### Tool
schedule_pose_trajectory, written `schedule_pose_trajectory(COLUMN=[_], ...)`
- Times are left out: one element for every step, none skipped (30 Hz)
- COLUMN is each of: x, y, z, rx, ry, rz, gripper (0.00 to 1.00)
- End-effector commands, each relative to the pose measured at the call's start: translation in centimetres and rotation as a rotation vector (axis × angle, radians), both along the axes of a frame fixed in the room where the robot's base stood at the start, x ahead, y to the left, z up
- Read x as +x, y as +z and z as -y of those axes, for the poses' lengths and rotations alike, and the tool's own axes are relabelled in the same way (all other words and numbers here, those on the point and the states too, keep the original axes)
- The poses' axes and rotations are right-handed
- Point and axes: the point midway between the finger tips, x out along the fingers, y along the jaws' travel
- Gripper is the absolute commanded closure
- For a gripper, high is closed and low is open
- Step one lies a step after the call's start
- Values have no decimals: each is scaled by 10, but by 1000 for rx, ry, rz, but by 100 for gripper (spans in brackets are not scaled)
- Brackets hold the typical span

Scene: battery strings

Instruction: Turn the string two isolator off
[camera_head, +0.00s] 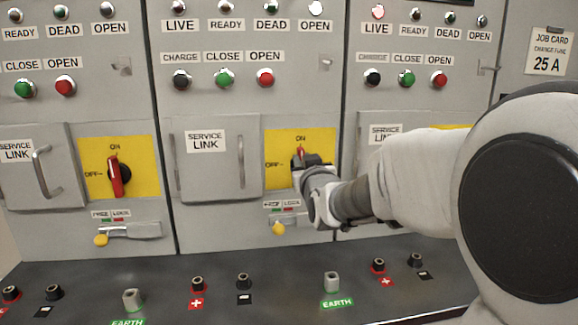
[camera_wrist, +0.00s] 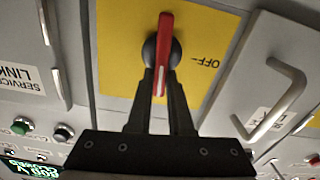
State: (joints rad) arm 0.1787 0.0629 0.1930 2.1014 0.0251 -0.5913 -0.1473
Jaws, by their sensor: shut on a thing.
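The middle panel's isolator is a red handle (camera_head: 300,152) on a yellow plate (camera_head: 279,175) marked ON at the top and OFF at the left. My gripper (camera_head: 306,162) covers most of its knob in the head view. In the wrist view, which is turned over, my gripper's two dark fingers (camera_wrist: 161,88) are shut on the red handle (camera_wrist: 166,30), one on each side. The handle lies in line with the upright ON direction, with the OFF mark out to its side. No string number is readable on the panels.
The left panel has a similar red isolator (camera_head: 116,176) upright at ON. The middle service link door (camera_head: 208,150) with its bar handle is beside my gripper. Below are a yellow-knobbed lock (camera_head: 279,229) and a dark ledge (camera_head: 160,270) with terminals. My arm hides much of the right panel.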

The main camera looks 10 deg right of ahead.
Motion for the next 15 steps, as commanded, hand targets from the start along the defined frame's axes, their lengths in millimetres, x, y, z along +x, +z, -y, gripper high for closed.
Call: schedule_pose_trajectory(x=[0,0,0,0,0,0,0,0,0,0,0,0,0,0,0], y=[-4,-4,-4,-4,-4,-5,-5,-5,-5,-5,-6,-6,-6,-6,-6], z=[-2,-2,-3,-3,-4,-5,-5,-6,-7,-8,-9,-9,-9,-10,-11], rx=[-33,-55,-87,-112,-138,-174,-202,-230,-270,-298,-327,-364,-392,-420,-458], ry=[1,2,1,1,1,1,1,1,1,1,1,0,0,0,0], rz=[4,5,6,6,6,6,5,6,6,6,6,6,5,5,5], gripper=[100,100,100,100,100,100,100,100,100,100,100,100,100,100,100])
